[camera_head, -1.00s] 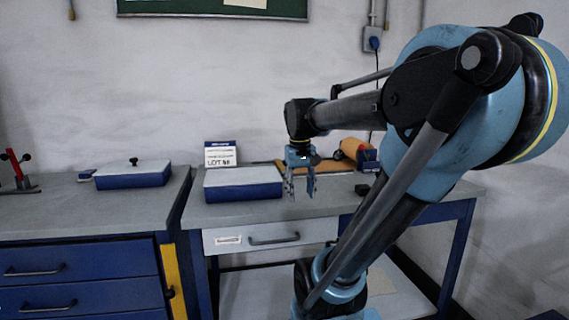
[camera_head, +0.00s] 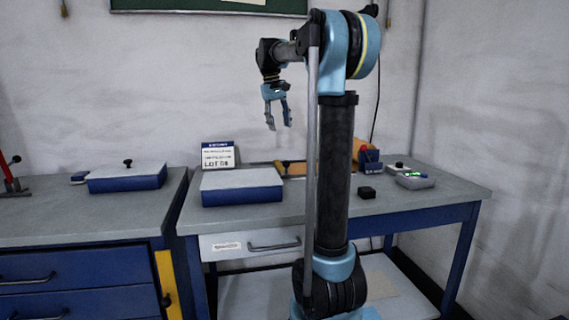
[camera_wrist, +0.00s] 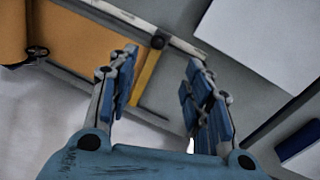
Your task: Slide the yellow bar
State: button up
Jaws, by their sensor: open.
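The yellow bar (camera_wrist: 147,74) shows in the wrist view as a narrow strip across the grey frame of the foil fixture, at the edge of the orange-copper sheet. In the head view the bar (camera_head: 279,168) is small, at the left end of the fixture, behind the blue box. My gripper (camera_head: 279,124) is open and empty, raised well above the bench in front of the wall. In the wrist view its fingers (camera_wrist: 163,60) appear on both sides of the bar, but it is apart from the bar.
A blue box with a pale top (camera_head: 242,198) stands at the bench's front left, with a lot sign (camera_head: 218,156) behind it. A small black block (camera_head: 366,192) and a device with a green display (camera_head: 414,181) are on the right. An orange roll (camera_wrist: 12,30) adjoins the sheet.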

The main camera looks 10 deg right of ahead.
jog(key=d+f, duration=0.1)
jog(key=f, duration=0.4)
jog(key=w+d+f, duration=0.1)
jog(key=f, duration=0.5)
jog(key=w+d+f, duration=0.1)
jog(key=f, duration=0.4)
jog(key=shift+f, duration=0.3)
grip_shut()
